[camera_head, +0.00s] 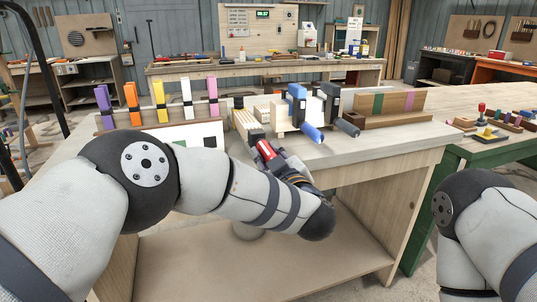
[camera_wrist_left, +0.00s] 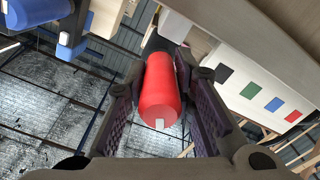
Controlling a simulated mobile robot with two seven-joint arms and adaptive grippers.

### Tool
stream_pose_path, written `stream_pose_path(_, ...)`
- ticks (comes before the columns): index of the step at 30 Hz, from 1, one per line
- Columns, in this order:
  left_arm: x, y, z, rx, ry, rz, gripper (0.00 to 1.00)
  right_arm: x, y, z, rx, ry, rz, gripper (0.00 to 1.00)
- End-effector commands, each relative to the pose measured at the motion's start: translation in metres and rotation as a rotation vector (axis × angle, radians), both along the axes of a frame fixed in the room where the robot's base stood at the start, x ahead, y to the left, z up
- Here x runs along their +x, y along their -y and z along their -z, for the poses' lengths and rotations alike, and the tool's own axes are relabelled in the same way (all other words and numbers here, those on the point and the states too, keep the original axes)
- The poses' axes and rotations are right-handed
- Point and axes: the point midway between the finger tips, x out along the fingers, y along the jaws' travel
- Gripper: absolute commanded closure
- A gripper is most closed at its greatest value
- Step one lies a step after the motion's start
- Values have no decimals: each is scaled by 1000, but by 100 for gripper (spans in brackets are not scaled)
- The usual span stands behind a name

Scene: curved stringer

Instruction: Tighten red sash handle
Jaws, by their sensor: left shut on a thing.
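The red sash handle (camera_head: 266,150) points toward me at the front edge of the workbench. It also shows in the left wrist view (camera_wrist_left: 159,92), end on, between the two fingers. My left gripper (camera_head: 274,154) is at the handle, with one finger on each side, and is shut on it; in the left wrist view the gripper (camera_wrist_left: 160,110) shows its ridged finger pads. The curved wooden stringer (camera_head: 245,120) sits on the bench behind the handle. My right arm shows at the right edge, but its gripper is out of view.
A blue clamp handle (camera_head: 312,133) and a dark one (camera_head: 347,127) stick out to the right. Several coloured upright clamps stand at the back left. The bench's front right top (camera_head: 400,140) is clear.

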Motion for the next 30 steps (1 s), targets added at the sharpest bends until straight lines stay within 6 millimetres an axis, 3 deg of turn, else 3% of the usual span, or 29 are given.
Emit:
stream_pose_path(15,-1,0,1,369,-120,2,100,0,0,0,0,0,0,0)
stream_pose_path(30,-1,0,3,483,-161,3,100,0,0,0,0,-1,0,0)
